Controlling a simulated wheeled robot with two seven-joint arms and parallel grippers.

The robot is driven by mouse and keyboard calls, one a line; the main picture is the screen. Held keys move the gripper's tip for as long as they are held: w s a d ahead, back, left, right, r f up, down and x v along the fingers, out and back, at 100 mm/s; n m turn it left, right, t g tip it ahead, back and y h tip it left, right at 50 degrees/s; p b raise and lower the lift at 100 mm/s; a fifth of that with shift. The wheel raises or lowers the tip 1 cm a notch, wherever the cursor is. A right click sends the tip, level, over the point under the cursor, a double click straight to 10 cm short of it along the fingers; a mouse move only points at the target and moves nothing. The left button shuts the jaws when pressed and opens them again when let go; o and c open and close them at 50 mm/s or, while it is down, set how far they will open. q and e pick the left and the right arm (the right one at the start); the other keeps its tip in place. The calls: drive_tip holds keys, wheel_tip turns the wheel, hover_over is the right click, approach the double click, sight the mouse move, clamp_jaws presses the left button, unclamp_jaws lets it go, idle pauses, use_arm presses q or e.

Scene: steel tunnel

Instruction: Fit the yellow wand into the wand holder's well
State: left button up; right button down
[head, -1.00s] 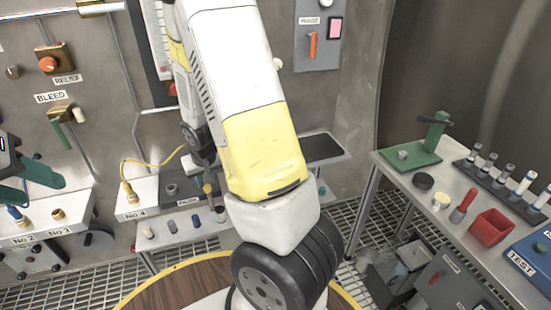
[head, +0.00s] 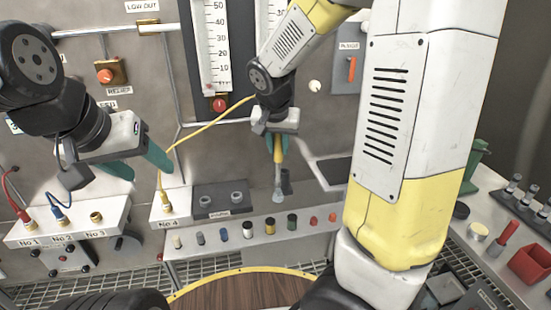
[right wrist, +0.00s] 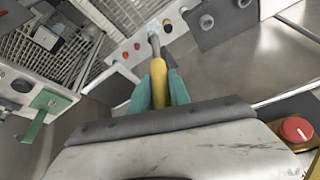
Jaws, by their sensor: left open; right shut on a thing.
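The yellow wand (head: 278,152) hangs roughly upright, grey tip down, in my right gripper (head: 277,147), which is shut on it. The wand also shows in the right wrist view (right wrist: 159,85) between the teal fingers (right wrist: 158,90). The wand holder (head: 220,197) is a dark grey block with two round wells on the back shelf. The wand tip is apart from it, to its right in the head view. The holder also shows in the right wrist view (right wrist: 216,22). My left gripper (head: 141,165) is open and empty, left of the holder.
A yellow cable (head: 205,124) runs from the No 4 block (head: 170,207) towards my right gripper. Several small coloured plugs (head: 248,229) line the shelf front. A gauge panel (head: 213,50) is on the wall behind. A red box (head: 530,264) stands on the right-hand bench.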

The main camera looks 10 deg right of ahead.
drive_tip(key=w+d, duration=0.5)
drive_tip(key=w, duration=0.9)
wheel_tip(320, 180, down, 12)
drive_tip(key=shift+s+f, duration=0.1)
drive_tip(key=shift+f, duration=0.15)
drive_tip(key=c, duration=1.2)
unclamp_jaws()
